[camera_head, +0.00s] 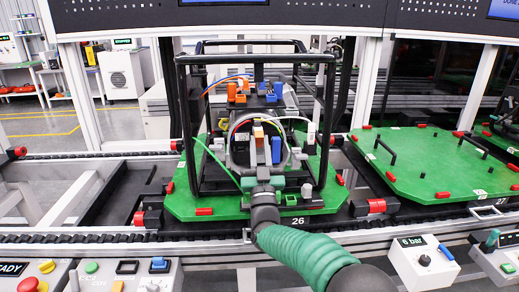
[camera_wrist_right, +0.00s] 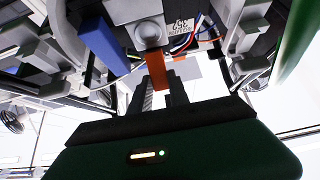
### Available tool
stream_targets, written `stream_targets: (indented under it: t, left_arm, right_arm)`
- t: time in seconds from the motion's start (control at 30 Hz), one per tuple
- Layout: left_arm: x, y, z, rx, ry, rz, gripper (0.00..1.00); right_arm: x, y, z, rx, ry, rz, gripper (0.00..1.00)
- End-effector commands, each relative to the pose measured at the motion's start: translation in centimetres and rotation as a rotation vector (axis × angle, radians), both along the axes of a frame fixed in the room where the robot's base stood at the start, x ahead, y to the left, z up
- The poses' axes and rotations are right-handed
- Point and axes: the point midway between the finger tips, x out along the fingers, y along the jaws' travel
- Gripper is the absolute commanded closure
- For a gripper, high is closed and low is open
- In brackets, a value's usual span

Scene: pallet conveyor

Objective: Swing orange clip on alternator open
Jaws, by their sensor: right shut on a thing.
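The alternator (camera_head: 240,148) sits inside a black tube frame on a green pallet, in the middle of the head view. My right gripper (camera_head: 260,172) reaches in from the front, low at the alternator. In the right wrist view, the orange clip (camera_wrist_right: 158,70) hangs below a grey block with a round boss. The fingertips of my right gripper (camera_wrist_right: 163,86) are shut on the lower end of the clip. In the head view my gripper hides much of this contact. My left gripper is in neither view.
The black frame's posts (camera_head: 326,120) stand on both sides of the alternator. A blue part (camera_head: 276,150) is close beside my gripper and also shows in the wrist view (camera_wrist_right: 100,42). Wires loop around the alternator. Another green pallet (camera_head: 430,165) lies to the right.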

Motion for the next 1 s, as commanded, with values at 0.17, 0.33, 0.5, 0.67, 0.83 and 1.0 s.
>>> stream_targets:
  t: [0.17, 0.33, 0.5, 0.67, 0.83, 1.0]
  left_arm:
    - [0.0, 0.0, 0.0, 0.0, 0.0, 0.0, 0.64]
    - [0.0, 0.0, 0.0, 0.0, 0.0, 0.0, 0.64]
    - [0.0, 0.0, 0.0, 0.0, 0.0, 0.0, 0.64]
    - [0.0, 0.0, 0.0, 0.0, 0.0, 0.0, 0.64]
    - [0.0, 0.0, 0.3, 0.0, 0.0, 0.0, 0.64]
    - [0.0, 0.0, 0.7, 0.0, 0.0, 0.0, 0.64]
  right_arm:
    - [0.0, 0.1, -0.4, -0.001, 0.008, 0.002, 0.77]
    - [0.0, 0.1, -0.3, -0.001, 0.006, 0.002, 0.56]
    - [0.0, 0.1, -0.2, -0.001, 0.004, 0.001, 0.56]
    - [-0.2, 0.1, -0.3, -0.001, 0.005, 0.001, 0.56]
    - [-2.5, 0.1, -1.9, -0.003, 0.008, 0.002, 0.56]
    - [-6.5, 0.1, -4.9, -0.003, 0.009, 0.003, 0.56]
